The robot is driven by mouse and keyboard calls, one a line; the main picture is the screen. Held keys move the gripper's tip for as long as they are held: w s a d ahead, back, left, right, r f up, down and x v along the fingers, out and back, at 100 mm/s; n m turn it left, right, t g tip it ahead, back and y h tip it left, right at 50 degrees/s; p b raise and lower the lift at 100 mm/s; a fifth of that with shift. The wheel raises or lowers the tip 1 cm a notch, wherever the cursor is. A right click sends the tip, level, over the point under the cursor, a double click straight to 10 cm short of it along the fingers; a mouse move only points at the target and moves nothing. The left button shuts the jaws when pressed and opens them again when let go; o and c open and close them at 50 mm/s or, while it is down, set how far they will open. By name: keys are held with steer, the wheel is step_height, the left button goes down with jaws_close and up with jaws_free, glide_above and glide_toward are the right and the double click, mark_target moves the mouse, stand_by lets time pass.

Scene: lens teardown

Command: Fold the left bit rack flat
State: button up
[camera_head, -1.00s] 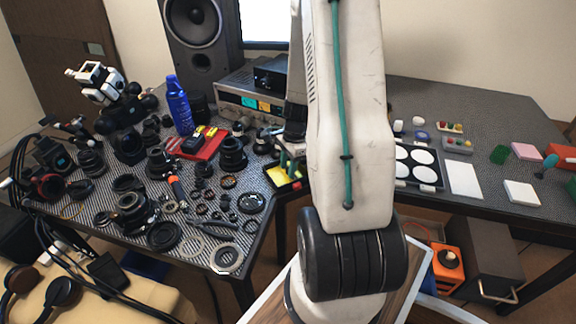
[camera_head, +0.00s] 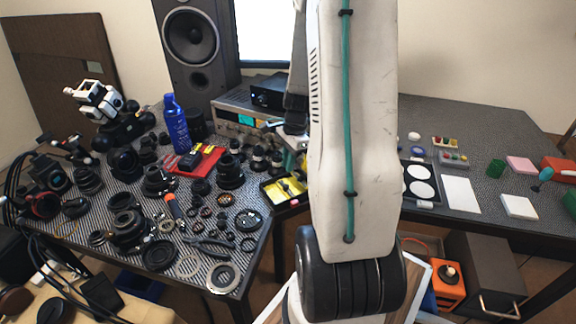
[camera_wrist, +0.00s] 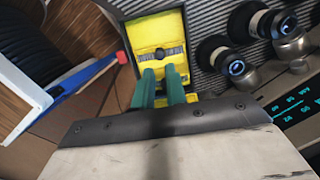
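The yellow bit case (camera_head: 270,188) with a dark rim lies open on the table's front edge, left of my arm in the head view. In the wrist view, the yellow case (camera_wrist: 128,20) is at top centre. A dark bar with a grey middle, which looks like a bit rack (camera_wrist: 158,53), crosses its inside. Which rack is the left one I cannot tell. My gripper (camera_wrist: 161,72) has two green fingers a small gap apart, over the case just below that bar. I see nothing held between them. Contact with the case is unclear.
Lens barrels (camera_wrist: 240,65) and an instrument with a lit display (camera_wrist: 292,108) are close right of the gripper in the wrist view. A red tray (camera_head: 212,160), a blue bottle (camera_head: 177,125) and several lens parts crowd the table's left side.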

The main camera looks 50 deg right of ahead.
mark_target(285, 185)
steer(key=shift+h, duration=0.4)
steer(key=r, duration=0.7)
steer(key=shift+w+d+r, duration=0.2)
steer(key=shift+w, duration=0.05)
jaws_close()
steer(key=f, duration=0.4)
steer(key=a+f, duration=0.1)
steer(key=f, duration=0.8)
steer(key=shift+s+a+f, duration=0.1)
steer(key=shift+a+f, duration=0.15)
steer(key=shift+f, duration=0.05)
steer(key=shift+s+a+f, duration=0.1)
steer(key=shift+a+f, duration=0.3)
steer(key=shift+f, duration=0.15)
step_height(285, 185, up, 15)
steer(key=shift+w+d, duration=0.15)
steer(key=shift+w, duration=0.05)
